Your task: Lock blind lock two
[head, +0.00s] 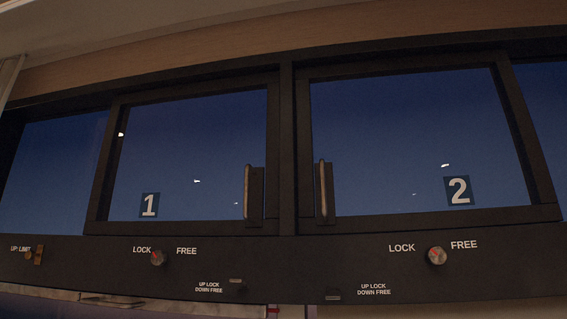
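The round knob of lock two (437,256) sits on the dark panel below the window marked 2 (459,191). The words LOCK and FREE stand to its upper left and upper right. A red mark shows on the knob's face and seems to lean to the upper left, toward LOCK, but it is too small to be sure. Neither of my grippers is in view, and nothing touches the knob.
A similar knob (158,258) sits below the window marked 1 (149,206). Upright handles (248,193) and (323,191) stick out on either side of the middle post. Small UP LOCK DOWN FREE latches (333,297) lie low on the panel. The space before the panel looks clear.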

